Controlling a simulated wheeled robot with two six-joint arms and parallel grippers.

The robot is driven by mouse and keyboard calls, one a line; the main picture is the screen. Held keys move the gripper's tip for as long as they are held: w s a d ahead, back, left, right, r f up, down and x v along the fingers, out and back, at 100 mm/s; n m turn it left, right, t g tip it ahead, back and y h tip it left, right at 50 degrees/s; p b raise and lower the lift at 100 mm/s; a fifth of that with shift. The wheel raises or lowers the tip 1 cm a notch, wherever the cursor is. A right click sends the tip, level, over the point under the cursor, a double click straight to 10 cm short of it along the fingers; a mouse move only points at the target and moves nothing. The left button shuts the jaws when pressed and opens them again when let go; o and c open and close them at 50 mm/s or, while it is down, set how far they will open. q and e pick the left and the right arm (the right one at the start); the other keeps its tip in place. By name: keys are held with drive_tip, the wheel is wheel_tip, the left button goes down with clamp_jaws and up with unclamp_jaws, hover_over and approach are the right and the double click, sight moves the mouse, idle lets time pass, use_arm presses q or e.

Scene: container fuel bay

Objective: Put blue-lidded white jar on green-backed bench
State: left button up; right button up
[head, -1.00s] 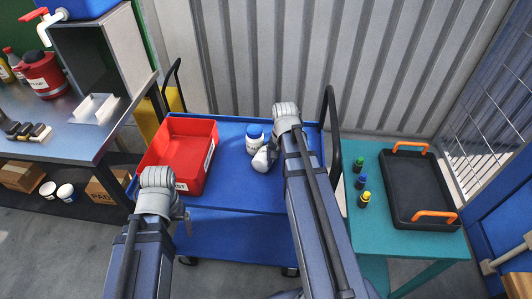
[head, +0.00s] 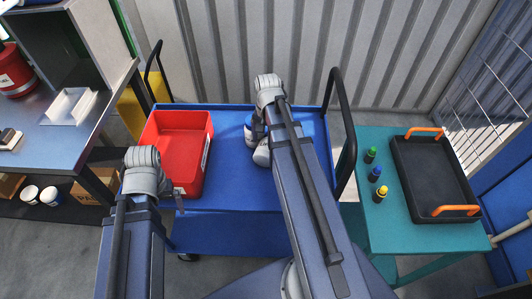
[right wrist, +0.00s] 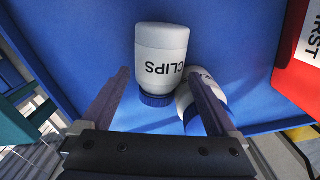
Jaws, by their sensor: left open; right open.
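A white jar (right wrist: 162,52) with a blue lid and the label CLIPS is on the blue trolley's top, apparently lying down. In the right wrist view it is between the fingers of my right gripper (right wrist: 158,75), which is open. In the head view its white end (head: 262,156) shows beside that gripper, the rest hidden. A second blue-lidded white jar (right wrist: 188,98) is partly behind one finger. My left gripper (head: 165,192) is open near the red bin; its fingers are mostly hidden. The metal bench (head: 75,142), with a green panel (head: 127,30) behind it, is at left.
The red bin (head: 205,165) stands on the blue trolley (head: 232,200), left of the jars. A white tray (head: 70,106) and a grey cabinet are on the bench, with bare surface near its front. A teal table (head: 400,235) at right holds small bottles and a black tray (head: 432,180).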

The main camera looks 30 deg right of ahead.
sight(267, 144)
drive_tip(key=shift+f, duration=0.2)
wheel_tip(267, 144, down, 5)
drive_tip(key=b, duration=0.5)
drive_tip(key=shift+f, duration=0.15)
drive_tip(key=shift+s, duration=0.1)
drive_tip(key=c, duration=1.2)
drive_tip(key=shift+r, duration=0.2)
drive_tip(key=shift+c, duration=0.2)
